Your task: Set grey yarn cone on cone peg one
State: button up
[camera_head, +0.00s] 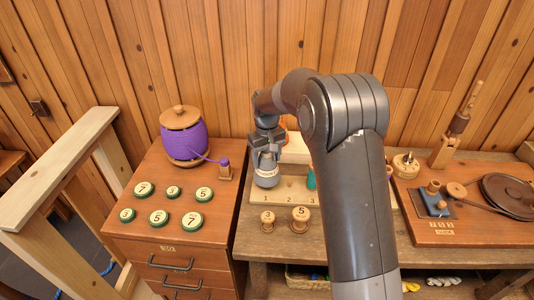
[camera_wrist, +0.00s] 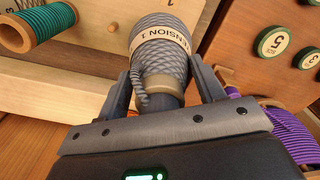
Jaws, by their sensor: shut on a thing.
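The grey yarn cone (camera_head: 267,179) has a pale band, which reads "TENSION 1" in the wrist view (camera_wrist: 162,38). My gripper (camera_head: 267,158) is shut on the cone's narrow end, with a finger on each side in the wrist view (camera_wrist: 166,88). The cone is upright at the left end of a pale numbered board (camera_head: 287,208), by the number 1. Cone peg one itself is not visible; the cone hides that spot. I cannot tell whether the cone's base touches the board.
A teal spool (camera_head: 311,179) stands on the board, right of the cone, close to my arm. Two wooden spools (camera_head: 300,218) (camera_head: 268,220) stand in front. A purple spool (camera_head: 184,138) and several green-rimmed discs (camera_head: 158,217) sit on the left cabinet.

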jog(key=shift+f, duration=0.15)
dwell(0.4)
jog(key=shift+f, duration=0.9)
jog(key=shift+f, duration=0.55)
dwell(0.8)
jog(key=o, duration=1.4)
jog(key=shift+c, duration=0.2)
jog(key=shift+r, duration=5.45)
